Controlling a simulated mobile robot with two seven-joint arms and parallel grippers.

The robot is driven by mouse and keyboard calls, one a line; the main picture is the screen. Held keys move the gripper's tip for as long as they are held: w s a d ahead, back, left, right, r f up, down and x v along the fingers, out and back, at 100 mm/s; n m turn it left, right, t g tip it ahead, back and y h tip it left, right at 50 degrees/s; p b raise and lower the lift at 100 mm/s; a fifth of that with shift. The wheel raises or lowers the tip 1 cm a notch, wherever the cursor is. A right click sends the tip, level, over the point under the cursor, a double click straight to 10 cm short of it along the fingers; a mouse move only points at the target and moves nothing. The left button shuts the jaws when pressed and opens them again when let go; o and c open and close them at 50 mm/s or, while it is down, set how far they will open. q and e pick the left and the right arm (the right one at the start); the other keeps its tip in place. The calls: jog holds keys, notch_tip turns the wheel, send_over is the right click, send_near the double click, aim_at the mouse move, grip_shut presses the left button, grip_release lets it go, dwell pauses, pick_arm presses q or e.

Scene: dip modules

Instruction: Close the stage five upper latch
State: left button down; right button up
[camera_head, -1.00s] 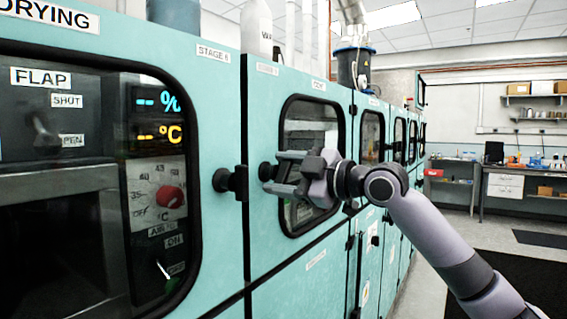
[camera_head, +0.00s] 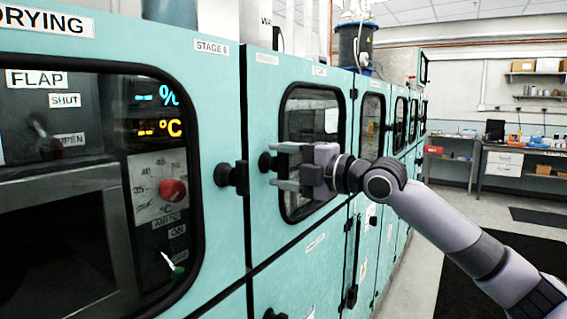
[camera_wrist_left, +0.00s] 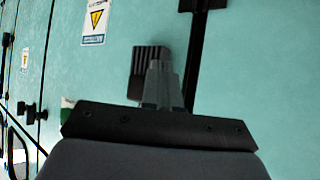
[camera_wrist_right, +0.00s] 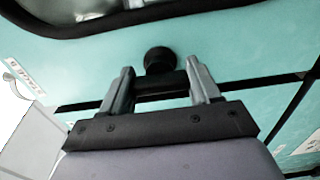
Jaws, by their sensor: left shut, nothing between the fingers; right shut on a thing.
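The teal door under the blurred label right of "STAGE 6" has a black latch knob (camera_head: 265,162) near its left edge. My right gripper (camera_head: 277,167) is at this latch, one finger above and one below the knob. The right wrist view shows the knob (camera_wrist_right: 158,60) just beyond the fingertips and a dark bar between the fingers; the gripper is shut on this latch. Another black latch piece (camera_head: 232,177) stands at the door seam to the left. My left gripper (camera_wrist_left: 161,85) shows only in its wrist view, shut and empty, before a teal panel with a dark ribbed piece (camera_wrist_left: 147,70).
The drying unit's control panel (camera_head: 165,190) with a red knob (camera_head: 172,190) is at left. The door's dark window (camera_head: 312,140) lies behind my right gripper. More teal doors run back to the right. The floor (camera_head: 400,270) at right is open; benches (camera_head: 500,165) stand far back.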

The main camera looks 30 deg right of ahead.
dwell(0.4)
jog(key=o, duration=1.1)
jog(key=shift+c, duration=0.2)
jog(key=shift+s+d, duration=0.1)
jog(key=b+v, duration=0.3)
jog(key=v, duration=0.2)
jog(key=shift+s+d+f, duration=0.1)
jog(key=shift+s+f, duration=0.1)
jog(key=shift+s, duration=0.05)
jog(key=shift+s+d+r+b, duration=0.2)
jog(key=shift+s+b, duration=0.1)
jog(key=shift+s, duration=0.35)
